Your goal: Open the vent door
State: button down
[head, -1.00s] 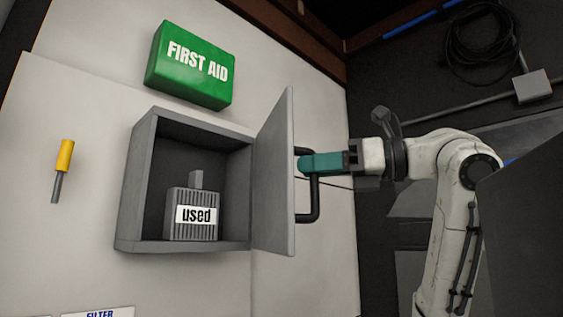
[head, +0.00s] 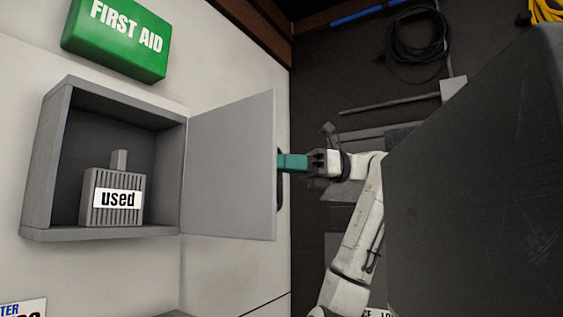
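The grey vent door (head: 230,165) stands swung out to the right from its grey wall box (head: 50,160), hinged on the box's right side. Inside the box sits a grey ribbed filter (head: 130,182) with a white "used" label and a small tab on top. My gripper (head: 290,162), with teal fingers, is at the door's outer edge, by the dark handle (head: 280,200). The door hides most of the handle and the fingertips, so I cannot see whether they grip it.
A green first aid box (head: 118,38) hangs on the wall above. A large dark panel (head: 480,190) fills the right side. A coiled black cable (head: 418,45) hangs on the dark wall behind. A printed sign (head: 22,312) shows at lower left.

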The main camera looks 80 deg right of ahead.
jog(key=shift+w+a+r, duration=0.1)
jog(key=shift+w+r, duration=0.15)
jog(key=shift+w, duration=0.05)
jog(key=c, duration=1.4)
grip_release()
jog(key=shift+c, duration=0.2)
jog(key=shift+o, duration=1.4)
jog(key=shift+w+f, duration=0.15)
jog(key=shift+w, duration=0.1)
jog(key=shift+s, duration=0.25)
notch_tip(320, 180, up, 3)
jog(key=shift+r+b, duration=0.1)
jog(key=shift+b, duration=0.65)
jog(key=s+a+r+b, duration=0.2)
jog(key=s+a+r, duration=0.6)
jog(key=s, duration=0.3)
jog(key=shift+s+r, duration=0.2)
jog(key=shift+r, duration=0.7)
